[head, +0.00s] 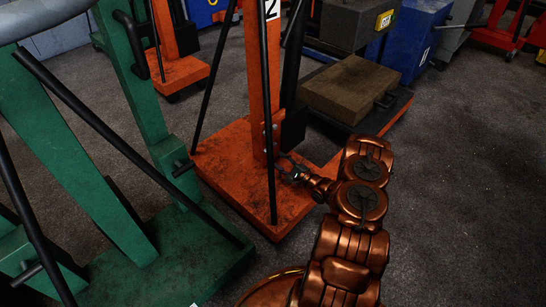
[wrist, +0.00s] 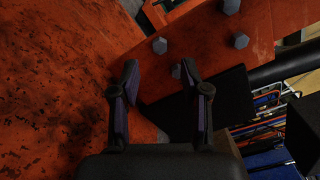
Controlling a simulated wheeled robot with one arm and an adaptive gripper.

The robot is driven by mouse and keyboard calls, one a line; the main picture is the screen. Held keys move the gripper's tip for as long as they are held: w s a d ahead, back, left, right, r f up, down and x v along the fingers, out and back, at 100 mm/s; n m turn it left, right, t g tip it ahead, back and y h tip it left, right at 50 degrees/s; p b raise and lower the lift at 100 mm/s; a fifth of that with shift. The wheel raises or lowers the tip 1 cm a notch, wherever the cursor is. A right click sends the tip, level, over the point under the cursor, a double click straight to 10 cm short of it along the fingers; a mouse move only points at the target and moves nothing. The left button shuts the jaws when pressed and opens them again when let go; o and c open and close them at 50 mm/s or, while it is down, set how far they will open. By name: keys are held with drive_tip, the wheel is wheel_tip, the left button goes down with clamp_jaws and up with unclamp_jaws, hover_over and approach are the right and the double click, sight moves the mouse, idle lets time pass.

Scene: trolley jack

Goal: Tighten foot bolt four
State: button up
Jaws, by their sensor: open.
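An orange trolley jack has a flat base (head: 225,160) and an upright column (head: 262,90) with a label ending in "2". In the wrist view several grey hex bolts stand on an orange face: one at upper middle (wrist: 160,45), one at right (wrist: 241,40), one near the top (wrist: 232,7). I cannot tell which is foot bolt four. My gripper (wrist: 160,70) is open and empty, its fingers either side of that dark bolt. In the head view my gripper (head: 287,168) is beside the column's foot.
A black rod (head: 268,120) runs down in front of the column to the base. A green jack (head: 170,250) stands left. A brown box (head: 348,92) sits behind at right. Dark floor is open at right.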

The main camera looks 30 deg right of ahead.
drive_tip(key=v, duration=0.6)
idle(0.5)
